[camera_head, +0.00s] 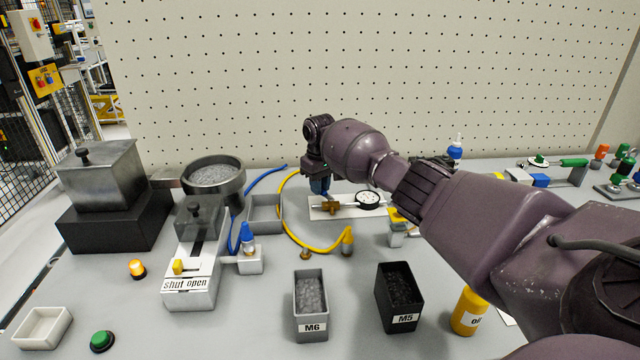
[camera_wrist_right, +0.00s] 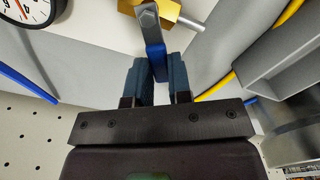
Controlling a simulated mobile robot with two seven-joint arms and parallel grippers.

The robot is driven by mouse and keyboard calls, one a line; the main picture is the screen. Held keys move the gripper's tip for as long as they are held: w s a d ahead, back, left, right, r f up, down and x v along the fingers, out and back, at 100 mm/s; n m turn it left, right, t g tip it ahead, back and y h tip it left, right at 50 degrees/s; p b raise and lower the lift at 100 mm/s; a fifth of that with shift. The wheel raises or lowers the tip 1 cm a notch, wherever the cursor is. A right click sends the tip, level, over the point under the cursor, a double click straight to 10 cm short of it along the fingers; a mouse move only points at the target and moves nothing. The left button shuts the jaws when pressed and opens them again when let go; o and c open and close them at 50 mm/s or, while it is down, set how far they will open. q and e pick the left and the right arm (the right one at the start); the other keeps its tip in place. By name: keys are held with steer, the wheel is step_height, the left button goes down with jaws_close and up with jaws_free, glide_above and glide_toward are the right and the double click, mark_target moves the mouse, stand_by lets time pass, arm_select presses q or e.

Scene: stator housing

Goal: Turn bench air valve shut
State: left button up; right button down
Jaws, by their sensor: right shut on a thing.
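The bench air valve has a brass body (camera_head: 333,208) on a white plate (camera_head: 318,212) near the pegboard wall. In the right wrist view the brass body (camera_wrist_right: 178,12) is at the top, with a bolt and a blue lever (camera_wrist_right: 154,42) running from it towards my gripper. My right gripper (camera_head: 320,189) reaches down beside the valve; in the right wrist view its two dark blue fingers (camera_wrist_right: 162,75) close around the lever's end. The lever's gripped end is partly hidden between the fingers. A round pressure gauge (camera_head: 368,198) sits right of the valve. My left gripper is out of view.
A yellow hose (camera_head: 283,215) and a blue hose (camera_head: 256,187) curve left of the valve. A grey tray (camera_head: 266,213) stands close by on the left. M6 (camera_head: 311,325) and M5 (camera_head: 405,318) bins stand in front. The pegboard wall (camera_head: 350,90) rises close behind.

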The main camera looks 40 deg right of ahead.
steer(key=shift+d+r+m, duration=0.15)
steer(key=shift+r+m, duration=0.05)
steer(key=shift+m, duration=0.3)
steer(key=shift+s+d+m+p, duration=0.1)
steer(key=shift+d+m+p, duration=0.2)
steer(key=shift+m, duration=0.3)
steer(key=shift+d+m+p, duration=0.2)
steer(key=shift+m+p, duration=0.2)
steer(key=shift+m, duration=0.2)
steer(key=shift+s+d+f+m+p, duration=0.15)
steer(key=shift+d+m+p, duration=0.2)
steer(key=shift+m, duration=0.65)
steer(key=shift+s+d+m, duration=0.1)
steer(key=shift+d+m, duration=0.15)
steer(key=shift+m, duration=0.35)
steer(key=c, duration=1)
jaws_free()
steer(key=shift+d, duration=0.1)
steer(key=shift+c, duration=0.2)
